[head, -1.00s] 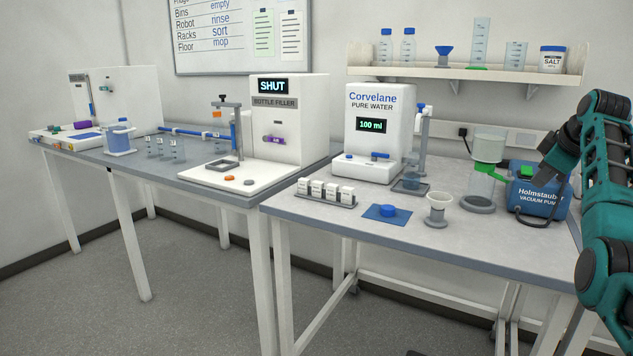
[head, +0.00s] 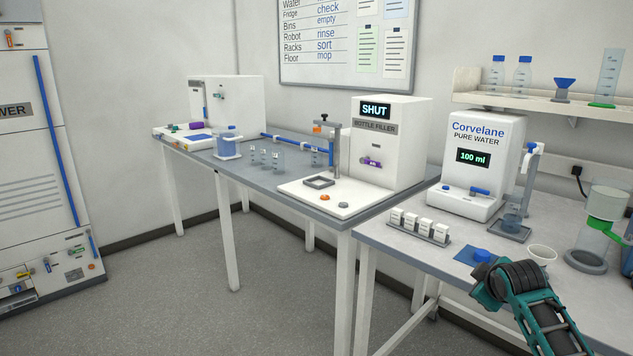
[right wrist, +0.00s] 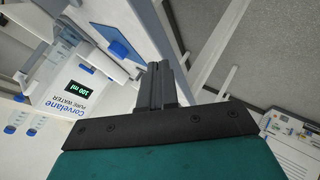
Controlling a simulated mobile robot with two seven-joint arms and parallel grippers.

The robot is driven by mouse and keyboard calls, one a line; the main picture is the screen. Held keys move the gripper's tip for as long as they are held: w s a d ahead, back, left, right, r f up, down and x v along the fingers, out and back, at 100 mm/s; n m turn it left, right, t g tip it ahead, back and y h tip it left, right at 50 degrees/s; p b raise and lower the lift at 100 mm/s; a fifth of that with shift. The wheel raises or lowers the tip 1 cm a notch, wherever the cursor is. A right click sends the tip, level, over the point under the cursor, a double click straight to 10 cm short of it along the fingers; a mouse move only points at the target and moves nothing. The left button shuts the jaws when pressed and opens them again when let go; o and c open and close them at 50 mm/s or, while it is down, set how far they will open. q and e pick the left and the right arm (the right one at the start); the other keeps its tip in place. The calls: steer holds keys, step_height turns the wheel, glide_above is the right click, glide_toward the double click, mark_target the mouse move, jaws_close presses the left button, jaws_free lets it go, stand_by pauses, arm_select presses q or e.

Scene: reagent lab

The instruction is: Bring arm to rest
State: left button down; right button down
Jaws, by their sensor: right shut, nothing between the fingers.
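My right arm (head: 540,312) shows in the head view at the lower right, in front of the near bench. Its elbow-like dark joint overlaps the bench's front edge, and the fingers do not show there. In the right wrist view my right gripper (right wrist: 160,72) is shut, with its dark fingers together and nothing between them. The bench edge and a blue mat (right wrist: 112,38) with a blue cap lie beyond the fingertips. My left gripper is in neither view.
The near bench (head: 415,262) carries the Corvelane water unit (head: 485,140), a row of white boxes (head: 420,226), a pale cup (head: 541,255) and a filter stand (head: 588,240). The bottle filler (head: 388,145) reads SHUT. Open floor (head: 200,310) lies at the left.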

steer(key=w+a+r+m+t, duration=0.2)
steer(key=w+r+m+t, duration=0.3)
steer(key=r+t, duration=0.5)
steer(key=s+a+f+g+y, duration=0.2)
steer(key=s+a+f, duration=0.3)
steer(key=s+f, duration=0.3)
steer(key=s+a+f+g+y, duration=0.1)
steer(key=s+a+f+g, duration=0.25)
steer(key=s+f, duration=0.4)
steer(key=s+a+f+g, duration=0.1)
steer(key=s+a+f, duration=0.2)
steer(key=s, duration=0.4)
steer(key=s+a+f+g+y, duration=0.1)
steer(key=s+a+f, duration=0.2)
steer(key=s+f, duration=0.2)
steer(key=s+a+f+g, duration=0.1)
steer(key=s+f, duration=0.3)
steer(key=s, duration=0.6)
steer(key=shift+a+y, duration=0.4)
steer(key=shift+a, duration=0.5)
